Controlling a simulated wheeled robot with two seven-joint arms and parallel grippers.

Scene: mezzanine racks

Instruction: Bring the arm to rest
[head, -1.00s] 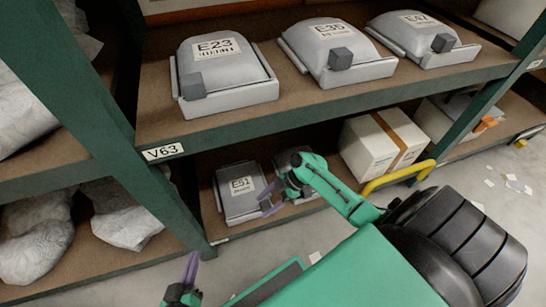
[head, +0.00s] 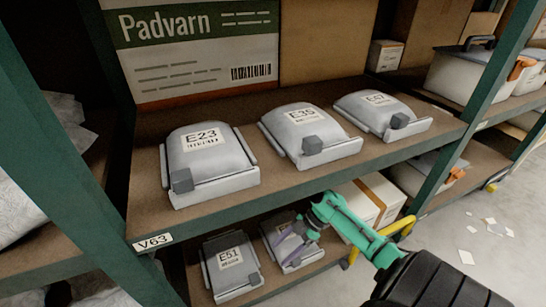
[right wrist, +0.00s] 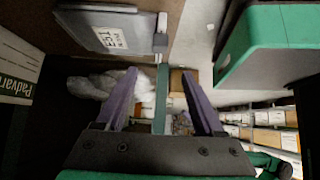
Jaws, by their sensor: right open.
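My right arm (head: 345,218) is green and reaches in from the lower right in the head view. My right gripper (head: 288,240) has purple fingers and is in front of the lower shelf, beside the grey bin labelled E51 (head: 230,265). In the right wrist view, the two fingers of my right gripper (right wrist: 163,98) stand wide apart with nothing held between them. The E51 bin also shows at the top of that view (right wrist: 105,30). My left gripper is not in view.
Grey bins E23 (head: 210,160), E35 (head: 310,135) and a third (head: 380,112) stand on the upper shelf (head: 300,185). A second lower bin (head: 305,258) is partly behind my gripper. A white carton (head: 365,200) stands right of it. Open floor (head: 470,235) lies right, with scattered papers.

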